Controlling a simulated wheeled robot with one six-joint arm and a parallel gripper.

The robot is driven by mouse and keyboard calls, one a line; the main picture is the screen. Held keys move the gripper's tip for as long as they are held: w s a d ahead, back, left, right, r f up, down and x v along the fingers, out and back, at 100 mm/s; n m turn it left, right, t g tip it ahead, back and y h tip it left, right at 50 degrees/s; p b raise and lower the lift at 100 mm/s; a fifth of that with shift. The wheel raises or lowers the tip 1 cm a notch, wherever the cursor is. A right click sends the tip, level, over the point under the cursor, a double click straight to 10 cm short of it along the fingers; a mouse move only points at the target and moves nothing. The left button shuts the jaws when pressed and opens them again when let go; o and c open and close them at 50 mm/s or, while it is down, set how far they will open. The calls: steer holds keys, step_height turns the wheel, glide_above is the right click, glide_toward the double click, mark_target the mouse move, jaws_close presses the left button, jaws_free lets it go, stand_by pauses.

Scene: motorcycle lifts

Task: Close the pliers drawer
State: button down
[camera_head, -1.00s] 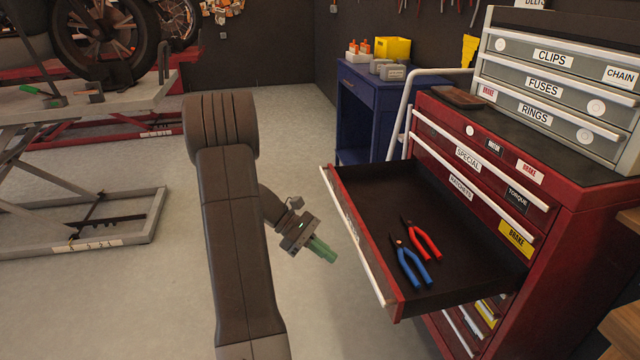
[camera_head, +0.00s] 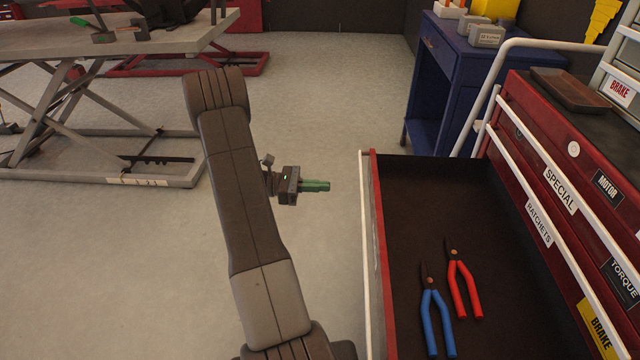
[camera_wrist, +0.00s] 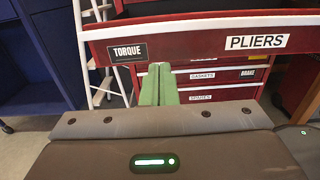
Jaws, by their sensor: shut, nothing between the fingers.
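The pliers drawer (camera_head: 400,190) is pulled far out of the red tool cabinet (camera_head: 550,130) in the head view. Blue-handled pliers (camera_head: 435,315) and red-handled pliers (camera_head: 464,285) lie on its dark floor. In the wrist view the red drawer front (camera_wrist: 200,42) crosses the top, with labels PLIERS and TORQUE and a white handle strip along its upper edge. My gripper (camera_head: 328,185) has green fingers, is shut and empty, and points at the drawer front from the left, with a gap between. In the wrist view its fingertips (camera_wrist: 159,68) appear just below the drawer front.
A blue cabinet (camera_head: 440,80) and a white rail (camera_head: 490,85) stand behind the drawer. A motorcycle lift (camera_head: 100,120) stands at the left. The grey floor (camera_head: 310,110) between lift and drawer is clear. A brown tray (camera_head: 570,88) lies on the red cabinet.

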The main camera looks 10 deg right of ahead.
mark_target(432, 201)
steer(key=b+x, duration=0.1)
steer(key=x, duration=0.9)
steer(key=shift+s+d, duration=0.1)
steer(key=shift+d, duration=0.15)
steer(key=x, duration=1.1)
steer(key=b+x, duration=0.1)
steer(key=x, duration=1)
steer(key=b+x, duration=0.1)
steer(key=x, duration=1)
steer(key=shift+s+d+f, duration=0.2)
steer(key=shift+s+d, duration=0.05)
steer(key=shift+s, duration=0.1)
steer(key=shift+d, duration=0.35)
steer(key=shift+d+r, duration=0.1)
steer(key=shift+r, duration=0.25)
steer(key=shift+w+a+f, duration=0.15)
steer(key=shift+a+f, duration=0.05)
steer(key=shift+a, duration=0.1)
steer(key=v, duration=1.3)
steer(key=shift+a, duration=0.4)
